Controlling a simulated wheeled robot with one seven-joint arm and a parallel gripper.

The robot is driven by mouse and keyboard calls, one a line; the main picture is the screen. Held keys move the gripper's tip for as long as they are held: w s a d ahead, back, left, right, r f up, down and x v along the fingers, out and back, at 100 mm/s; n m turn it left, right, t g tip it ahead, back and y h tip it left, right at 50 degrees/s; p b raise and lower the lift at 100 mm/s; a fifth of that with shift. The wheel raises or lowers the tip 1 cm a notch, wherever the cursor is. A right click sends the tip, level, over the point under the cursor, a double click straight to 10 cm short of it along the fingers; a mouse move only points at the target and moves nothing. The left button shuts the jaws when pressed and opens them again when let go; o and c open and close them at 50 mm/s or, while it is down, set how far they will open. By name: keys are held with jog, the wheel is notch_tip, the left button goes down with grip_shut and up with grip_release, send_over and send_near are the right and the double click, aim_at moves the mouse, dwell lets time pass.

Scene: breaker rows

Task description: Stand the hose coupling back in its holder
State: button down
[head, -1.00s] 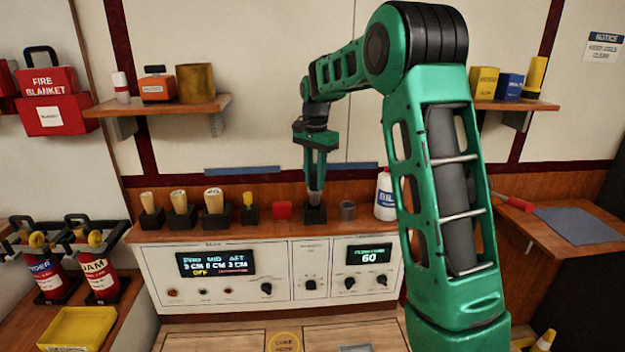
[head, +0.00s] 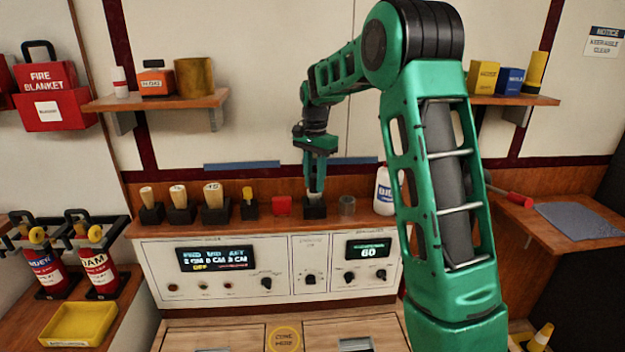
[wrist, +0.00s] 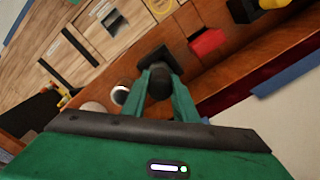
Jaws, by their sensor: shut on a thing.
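The hose coupling (head: 315,197) is a small grey piece between my gripper's fingertips, partly hidden by them. In the wrist view it shows as a dark round end (wrist: 159,82) between the two green fingers. My gripper (head: 315,190) points straight down and is shut on it. Directly below is a black block holder (head: 315,209) on the wooden ledge, also in the wrist view (wrist: 152,56). The coupling's lower end is at the holder's top; I cannot tell how deep it sits.
A red block (head: 282,206) stands just left of the holder and a grey cup (head: 347,206) just right. A white bottle (head: 383,190) is farther right. Several wooden-handled tools in black blocks (head: 182,214) line the left. A control panel (head: 215,262) is below.

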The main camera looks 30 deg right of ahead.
jog(key=shift+f, duration=1.25)
jog(key=c, duration=1.3)
grip_release()
jog(key=shift+c, duration=0.2)
notch_tip(320, 180, up, 11)
jog(key=shift+f, duration=0.1)
jog(key=s+f+n, duration=0.2)
jog(key=s+f, duration=0.1)
jog(key=s, duration=1.1)
jog(key=s+f+n, duration=0.2)
jog(key=s+f, duration=0.1)
jog(key=s, duration=1.2)
jog(key=s+f+n, duration=0.3)
jog(key=s, duration=1.1)
jog(key=shift+s+d, duration=0.3)
jog(key=shift+s, duration=0.05)
